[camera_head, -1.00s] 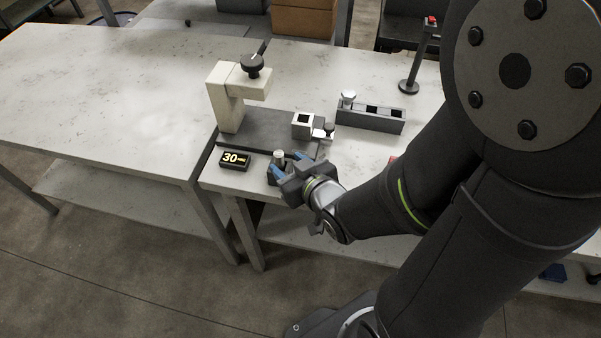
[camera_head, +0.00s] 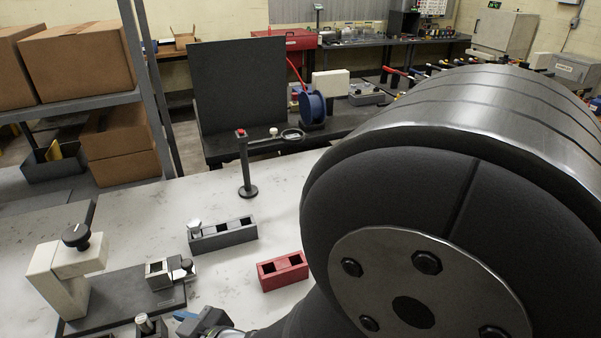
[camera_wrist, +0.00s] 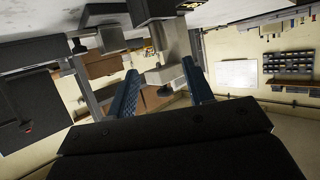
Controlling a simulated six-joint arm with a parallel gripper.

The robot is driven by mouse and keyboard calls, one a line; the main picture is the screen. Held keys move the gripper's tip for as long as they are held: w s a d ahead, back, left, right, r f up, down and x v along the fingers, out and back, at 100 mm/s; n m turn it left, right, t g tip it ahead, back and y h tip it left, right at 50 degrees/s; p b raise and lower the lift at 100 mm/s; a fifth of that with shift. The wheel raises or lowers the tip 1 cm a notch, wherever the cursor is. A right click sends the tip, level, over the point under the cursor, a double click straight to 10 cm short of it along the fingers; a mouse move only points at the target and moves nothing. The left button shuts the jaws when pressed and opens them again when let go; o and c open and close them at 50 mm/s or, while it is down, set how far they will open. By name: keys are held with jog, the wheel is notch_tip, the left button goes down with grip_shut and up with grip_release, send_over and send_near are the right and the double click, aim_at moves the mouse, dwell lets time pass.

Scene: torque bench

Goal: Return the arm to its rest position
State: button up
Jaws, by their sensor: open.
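My gripper (camera_wrist: 163,88) shows in the wrist view, with its two blue-padded fingers apart and nothing between them. In the head view, only part of my gripper (camera_head: 186,316) shows at the bottom edge, beside a small dark holder (camera_head: 152,332) with a silver-topped cylinder in it. I cannot tell whether they touch. My dark arm fills the right side of the head view. The cream clamp fixture (camera_head: 50,272) with a black knob stands on its dark base plate (camera_head: 112,297) at left. The fixture (camera_wrist: 172,40) also shows beyond the fingers in the wrist view.
A grey slotted block (camera_head: 222,234) holds one silver-headed piece in its left slot. A red slotted block (camera_head: 283,271) stands close to my arm.

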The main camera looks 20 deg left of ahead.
aim_at(143, 320)
jog(key=shift+x, duration=6.05)
jog(key=shift+r, duration=0.1)
jog(key=shift+v, duration=5.9)
jog(key=x, duration=1.2)
jog(key=shift+r, duration=0.45)
jog(key=shift+d+r, duration=0.1)
jog(key=shift+r, duration=0.4)
